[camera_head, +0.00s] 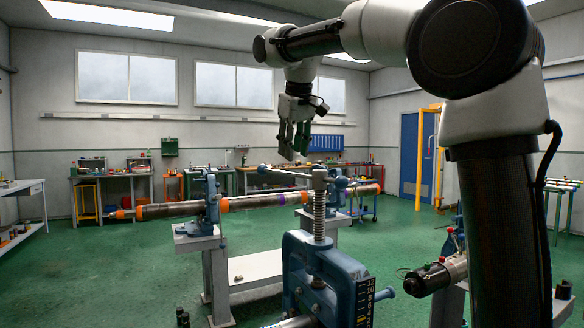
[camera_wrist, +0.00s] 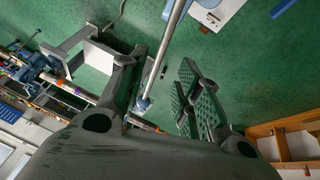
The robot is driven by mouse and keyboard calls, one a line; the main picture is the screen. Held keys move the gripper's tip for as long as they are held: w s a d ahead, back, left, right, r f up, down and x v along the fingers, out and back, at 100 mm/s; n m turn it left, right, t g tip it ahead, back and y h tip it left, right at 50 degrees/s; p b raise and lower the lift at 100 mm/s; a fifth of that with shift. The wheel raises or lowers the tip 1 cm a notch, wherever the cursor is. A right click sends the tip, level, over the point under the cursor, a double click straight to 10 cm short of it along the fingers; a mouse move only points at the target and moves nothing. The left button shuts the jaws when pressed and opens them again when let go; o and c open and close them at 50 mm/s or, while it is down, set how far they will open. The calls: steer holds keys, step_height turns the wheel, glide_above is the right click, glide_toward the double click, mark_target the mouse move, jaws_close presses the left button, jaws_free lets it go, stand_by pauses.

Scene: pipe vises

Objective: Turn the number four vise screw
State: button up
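A blue pipe vise (camera_head: 325,270) stands close in front in the head view. Its upright threaded screw (camera_head: 319,215) carries a grey bar handle (camera_head: 290,174) with blue ends. No vise number is readable, so I cannot tell which is number four. My gripper (camera_head: 294,150) points down just above the handle bar, with its fingers apart. In the wrist view, my gripper (camera_wrist: 166,72) is open. The bar (camera_wrist: 169,45) shows between the spread fingers, its blue end (camera_wrist: 144,104) near the left finger. It seems to lie beyond the fingertips; contact is not visible.
Another blue vise (camera_head: 211,205) behind it, on a grey stand (camera_head: 214,275), holds a long pipe (camera_head: 255,202) with orange bands. A marked scale (camera_head: 364,302) is on the near vise. Workbenches line the back wall. Green floor (camera_head: 120,275) is clear at left.

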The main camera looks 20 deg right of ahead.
steer(key=x, duration=0.6)
jaws_close()
